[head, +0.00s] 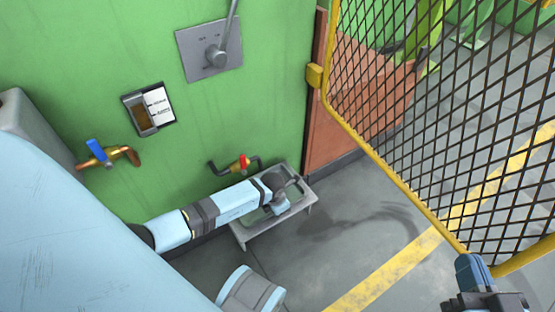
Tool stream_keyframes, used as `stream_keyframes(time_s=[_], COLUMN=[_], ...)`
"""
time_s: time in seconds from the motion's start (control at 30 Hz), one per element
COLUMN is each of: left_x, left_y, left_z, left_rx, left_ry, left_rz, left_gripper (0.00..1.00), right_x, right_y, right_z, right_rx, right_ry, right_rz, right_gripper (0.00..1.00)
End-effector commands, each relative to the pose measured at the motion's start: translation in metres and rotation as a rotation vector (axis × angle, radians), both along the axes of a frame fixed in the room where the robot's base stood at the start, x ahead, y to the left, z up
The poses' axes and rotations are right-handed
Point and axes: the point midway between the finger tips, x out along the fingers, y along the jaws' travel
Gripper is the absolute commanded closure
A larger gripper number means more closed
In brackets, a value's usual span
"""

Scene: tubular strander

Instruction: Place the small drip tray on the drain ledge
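The drain ledge (276,227) is a low grey metal stand with short legs, against the foot of the green wall. A shallow grey tray-like shape (258,218) shows within its rim, partly covered by my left arm; I cannot tell whether it is the loose small drip tray or part of the ledge. My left gripper (281,199) is over the ledge, small and partly hidden by its wrist; its fingers are not clear. My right gripper (487,302) is at the bottom right edge, cut off by the frame, well away from the ledge. I see nothing held in it.
A red-handled valve (240,163) sits on the wall just above the ledge. A blue-handled tap (97,152), a gauge window (149,108) and a lever plate (209,46) are also on the wall. A yellow-framed mesh gate (388,190) stands at right. Grey floor (340,240) right of the ledge is clear.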

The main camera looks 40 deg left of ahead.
Motion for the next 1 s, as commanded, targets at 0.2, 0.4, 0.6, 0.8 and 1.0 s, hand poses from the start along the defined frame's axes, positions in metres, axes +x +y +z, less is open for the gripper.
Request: stream_keyframes(time_s=[0.2, 0.4, 0.6, 0.8, 1.0], left_x=[0.001, 0.0, 0.0, 0.0, -0.002], left_y=[0.0, 0.0, 0.0, 0.0, 0.001], left_z=[0.0, -0.004, -0.004, 0.001, 0.026], left_rx=[0.0, 0.0, 0.0, -0.001, 0.002], left_ry=[-0.003, -0.002, -0.002, -0.002, -0.002], left_rz=[-0.001, -0.001, -0.001, 0.0, -0.002], left_gripper=[1.0, 0.86, 0.72, 0.72, 0.72], right_x=[0.001, 0.001, 0.001, 0.001, -0.005], right_y=[0.0, 0.0, 0.0, 0.0, 0.002], right_z=[0.003, 0.002, 0.002, 0.004, 0.017], right_rx=[-0.003, -0.004, -0.004, -0.005, 0.041], right_ry=[-0.011, -0.016, -0.016, -0.013, 0.048], right_rz=[0.0, -0.001, -0.001, 0.001, 0.004], right_gripper=[1.0, 1.0, 1.0, 1.0, 1.0])
